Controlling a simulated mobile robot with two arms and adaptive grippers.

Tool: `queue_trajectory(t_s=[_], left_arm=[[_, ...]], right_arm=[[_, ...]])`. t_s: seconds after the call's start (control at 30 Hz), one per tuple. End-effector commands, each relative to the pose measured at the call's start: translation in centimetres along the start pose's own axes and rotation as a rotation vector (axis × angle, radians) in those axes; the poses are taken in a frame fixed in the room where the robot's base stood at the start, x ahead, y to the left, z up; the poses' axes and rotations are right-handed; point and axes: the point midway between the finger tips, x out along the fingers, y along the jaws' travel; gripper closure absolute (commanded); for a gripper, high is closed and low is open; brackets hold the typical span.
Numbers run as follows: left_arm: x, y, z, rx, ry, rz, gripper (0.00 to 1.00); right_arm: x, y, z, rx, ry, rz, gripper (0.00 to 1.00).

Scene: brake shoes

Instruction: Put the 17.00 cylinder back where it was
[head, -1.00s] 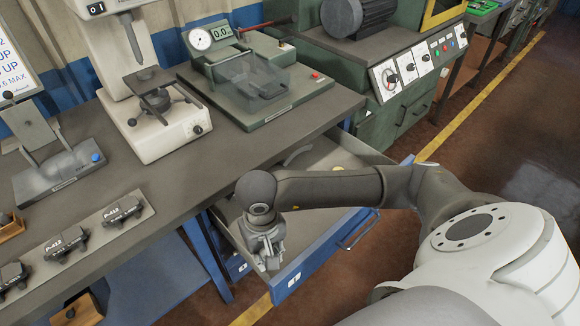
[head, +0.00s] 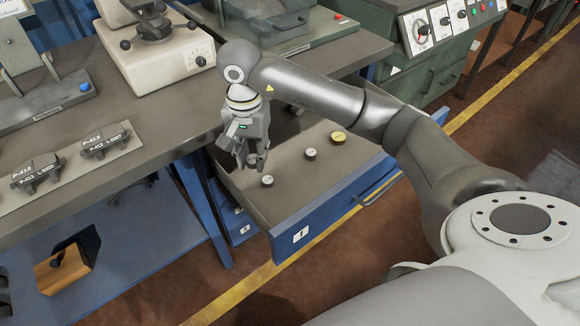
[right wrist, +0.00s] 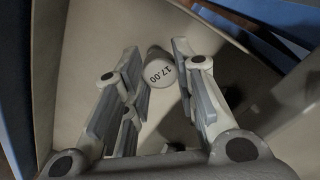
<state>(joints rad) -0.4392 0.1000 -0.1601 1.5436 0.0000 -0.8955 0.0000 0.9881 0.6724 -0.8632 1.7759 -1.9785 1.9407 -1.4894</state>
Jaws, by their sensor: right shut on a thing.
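The 17.00 cylinder (right wrist: 160,72) is small and pale, and its marked top faces the camera between my finger tips in the right wrist view. My right gripper (head: 251,166) is shut on it and points down over the left part of the open drawer (head: 322,204). In the head view the fingers mostly hide the cylinder. I cannot tell whether its base touches the drawer floor. My left gripper is not in view.
Three other cylinders stand in the drawer: a pale one (head: 267,181) close to the gripper, a second pale one (head: 310,154) and a yellowish one (head: 338,137) farther right. The workbench (head: 160,103) edge lies just left of and behind the gripper.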

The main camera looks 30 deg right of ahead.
Motion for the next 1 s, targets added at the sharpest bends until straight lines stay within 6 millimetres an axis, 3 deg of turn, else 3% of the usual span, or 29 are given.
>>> queue_trajectory(t_s=[0.27, 0.43, 0.77, 1.0], left_arm=[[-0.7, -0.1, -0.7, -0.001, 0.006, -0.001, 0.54], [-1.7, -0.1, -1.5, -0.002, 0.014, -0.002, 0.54], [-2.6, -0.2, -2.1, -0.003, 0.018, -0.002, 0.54], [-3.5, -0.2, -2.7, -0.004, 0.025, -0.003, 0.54]], right_arm=[[3.3, 4.0, -5.9, 0.007, -0.002, 0.005, 0.99], [6.5, 5.3, -7.9, 0.003, -0.003, 0.003, 0.99], [8.7, 6.3, -9.5, 0.000, -0.001, 0.001, 0.99], [12.0, 6.5, -9.7, -0.001, -0.003, 0.001, 0.99]])
